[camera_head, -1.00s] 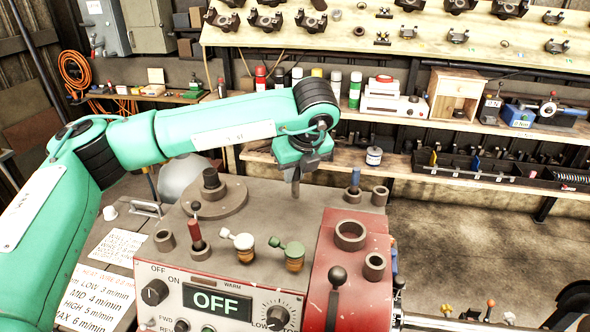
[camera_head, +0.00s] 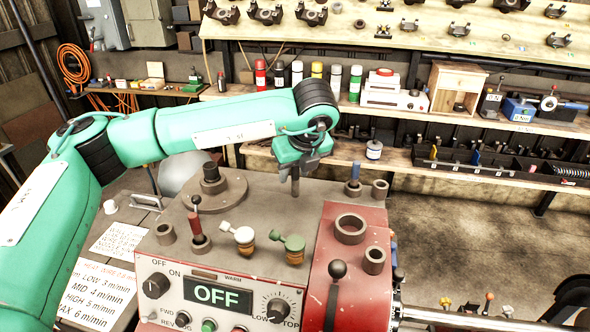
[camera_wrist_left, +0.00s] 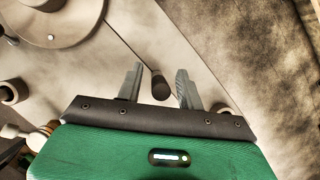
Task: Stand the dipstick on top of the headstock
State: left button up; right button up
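My left gripper (camera_head: 296,180) points down over the rear of the headstock top (camera_head: 262,198). In the left wrist view its two fingers (camera_wrist_left: 160,88) are spread apart. A dark, round-ended peg (camera_wrist_left: 160,86), seemingly the dipstick, shows between them with a gap on each side. It appears to stand on the grey headstock top, but its foot is hard to make out. In the head view the dark upright piece under the gripper could be a finger or the peg; I cannot tell. My right gripper is not in view.
On the headstock stand a red-handled lever (camera_head: 195,224), a white-knobbed fitting (camera_head: 243,238), a green-knobbed fitting (camera_head: 292,246), a round flange (camera_head: 225,198), several rings and a blue-topped piece (camera_head: 355,175). A steel shaft (camera_head: 470,319) extends right. Shelves with bottles stand behind.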

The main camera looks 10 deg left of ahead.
pick_arm(q)
jog(key=shift+r, duration=0.25)
jog(key=b+v, duration=0.5)
jog(key=v, duration=0.6)
jog(key=shift+s+r+b, duration=0.2)
jog(key=shift+r+b, duration=0.1)
jog(key=shift+b, duration=0.05)
jog(key=shift+d, duration=0.15)
